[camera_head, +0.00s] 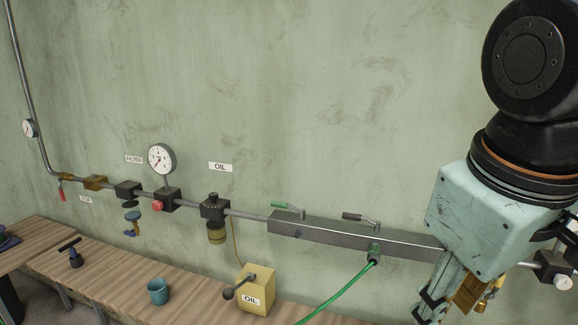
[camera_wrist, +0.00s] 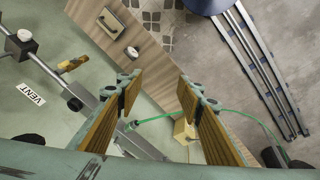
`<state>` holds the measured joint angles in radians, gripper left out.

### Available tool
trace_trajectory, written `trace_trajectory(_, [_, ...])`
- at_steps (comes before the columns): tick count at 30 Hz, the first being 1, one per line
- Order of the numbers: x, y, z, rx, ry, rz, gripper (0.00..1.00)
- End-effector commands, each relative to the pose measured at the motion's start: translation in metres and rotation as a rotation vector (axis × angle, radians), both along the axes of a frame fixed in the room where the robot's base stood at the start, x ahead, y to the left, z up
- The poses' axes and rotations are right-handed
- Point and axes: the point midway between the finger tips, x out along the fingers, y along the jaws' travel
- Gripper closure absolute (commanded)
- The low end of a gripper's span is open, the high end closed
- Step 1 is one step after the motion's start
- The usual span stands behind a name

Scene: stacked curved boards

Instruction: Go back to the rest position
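My gripper (camera_wrist: 160,88) is open in the wrist view. Its two fingers with yellow-brown pads stand well apart, and nothing is held between them. In the head view my gripper (camera_head: 446,298) hangs below a pale blue-green housing at the right, with its fingertips near the bottom edge. It overlaps the right end of the grey manifold bar (camera_head: 340,236) in that picture; I cannot tell the distance between them. No curved boards show clearly.
A pipe with a gauge (camera_head: 161,158), valves and a filter runs along the green wall. A green hose (camera_head: 342,290) hangs from the manifold. A yellow oil can (camera_head: 257,289) and blue cup (camera_head: 158,291) stand on the wooden bench (camera_head: 110,281). Bare wall above is clear.

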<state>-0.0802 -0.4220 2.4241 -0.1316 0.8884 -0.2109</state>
Motion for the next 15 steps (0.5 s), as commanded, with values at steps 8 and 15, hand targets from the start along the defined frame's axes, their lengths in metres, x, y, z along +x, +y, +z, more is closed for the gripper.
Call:
trace_trajectory(8, [-0.036,0.003,-0.014,0.095,-0.053,-0.174,0.66])
trace_trajectory(15, [-0.057,0.007,-0.023,0.163,-0.085,-0.290,0.66])
